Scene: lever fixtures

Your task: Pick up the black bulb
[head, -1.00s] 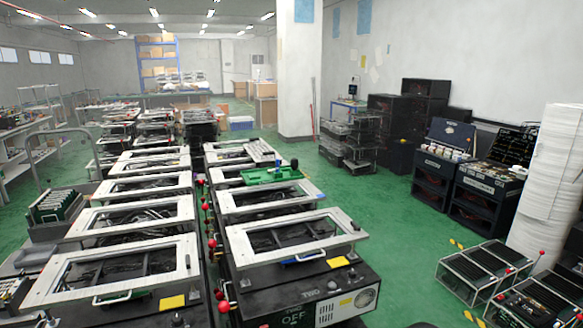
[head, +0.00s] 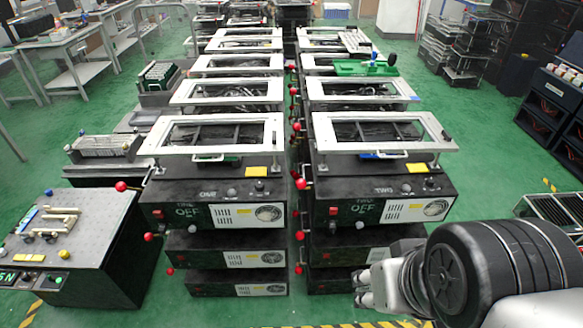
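A small black rounded object (head: 392,60), which may be the black bulb, stands at the right end of a green tray (head: 345,69). The tray lies on a white frame in the right row of machines. It is too small to tell its exact shape. My gripper (head: 362,287) is low at the right, in front of the right machine stack and far from the tray. I see nothing clearly held.
Two rows of black machines with white top frames (head: 212,134) fill the middle, with red-ball levers (head: 302,184) between them. Dark racks are at right. Green floor (head: 480,150) is clear right of the rows.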

